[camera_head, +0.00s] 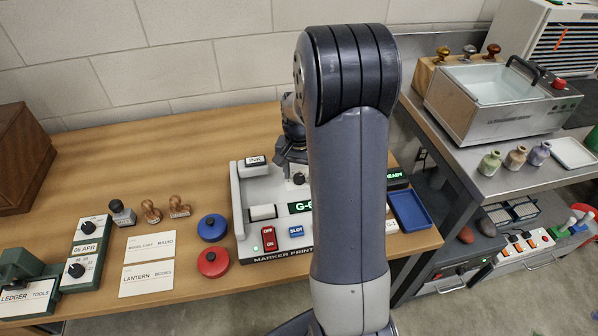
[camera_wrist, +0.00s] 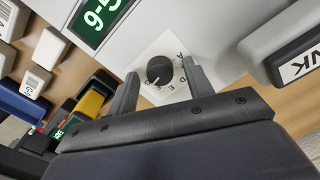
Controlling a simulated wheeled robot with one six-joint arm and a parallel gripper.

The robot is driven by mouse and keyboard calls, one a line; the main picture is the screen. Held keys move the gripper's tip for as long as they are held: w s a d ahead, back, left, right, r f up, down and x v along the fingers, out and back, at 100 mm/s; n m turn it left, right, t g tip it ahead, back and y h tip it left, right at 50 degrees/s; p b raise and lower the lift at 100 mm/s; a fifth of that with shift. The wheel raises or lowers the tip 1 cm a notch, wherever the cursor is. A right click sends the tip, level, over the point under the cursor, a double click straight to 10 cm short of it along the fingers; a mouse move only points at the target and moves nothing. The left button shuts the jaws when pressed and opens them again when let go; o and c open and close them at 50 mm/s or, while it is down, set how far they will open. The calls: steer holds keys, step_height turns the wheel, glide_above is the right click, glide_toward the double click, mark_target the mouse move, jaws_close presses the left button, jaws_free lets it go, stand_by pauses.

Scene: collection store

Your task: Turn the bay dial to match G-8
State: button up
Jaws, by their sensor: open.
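The marker printer (camera_head: 243,205) stands on the wooden table, partly hidden behind my arm. Its green display (camera_head: 300,207) starts with "G-"; the last character is cut off by my arm. In the wrist view the display (camera_wrist: 97,18) is tilted and seems to read G-5. A round black dial (camera_wrist: 160,70) sits on a white plate with letters around it; it also shows in the head view (camera_head: 298,179). My gripper (camera_wrist: 158,76) is open, its two fingers apart on either side of the dial in the picture. I cannot tell whether they touch it.
The INK block (camera_head: 255,161) stands at the printer's back left. Red OFF switch (camera_head: 269,238) and blue SLOT button (camera_head: 296,231) are at its front. Red (camera_head: 212,262) and blue (camera_head: 212,227) round pads lie left. A blue tray (camera_head: 410,210) is right.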

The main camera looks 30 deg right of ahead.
mark_target(299, 177)
step_height(299, 177, up, 11)
steer(key=shift+p, duration=0.35)
steer(key=shift+f, duration=0.1)
step_height(299, 177, down, 11)
steer(key=shift+r+b, duration=0.1)
steer(key=shift+b, duration=0.25)
steer(key=shift+n, duration=0.3)
stand_by(0.4)
